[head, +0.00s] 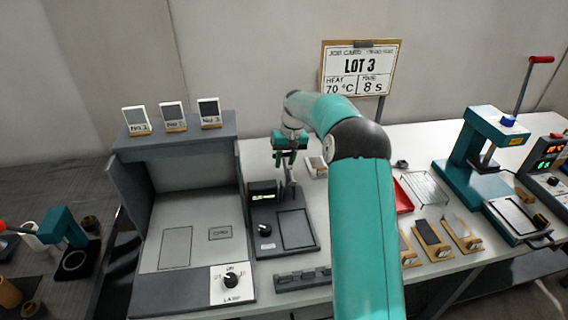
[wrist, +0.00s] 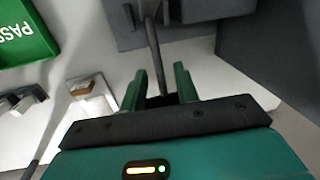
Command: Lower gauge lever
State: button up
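The gauge (head: 283,222) is a dark grey unit with a small display, a black knob and a flat plate, standing on the white table right of the lamp box. A thin grey upright (head: 290,178), apparently its lever, rises at its back. My gripper (head: 289,158) is over the back of the gauge, at the top of this upright. In the wrist view my gripper (wrist: 161,70) has its two green fingers apart. A grey rod (wrist: 153,45) runs toward the gap between them. I cannot tell whether a finger touches it.
The lamp box (head: 198,230) with a shelf of sample cards stands close on the left. A red tray (head: 403,195), a wire rack (head: 425,187) and several sample holders lie to the right. A teal press (head: 478,155) stands farther right. A green PASS sign (wrist: 22,32) shows in the wrist view.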

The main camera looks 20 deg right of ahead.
jog(key=shift+a+f, duration=0.15)
jog(key=shift+f, duration=0.45)
grip_shut()
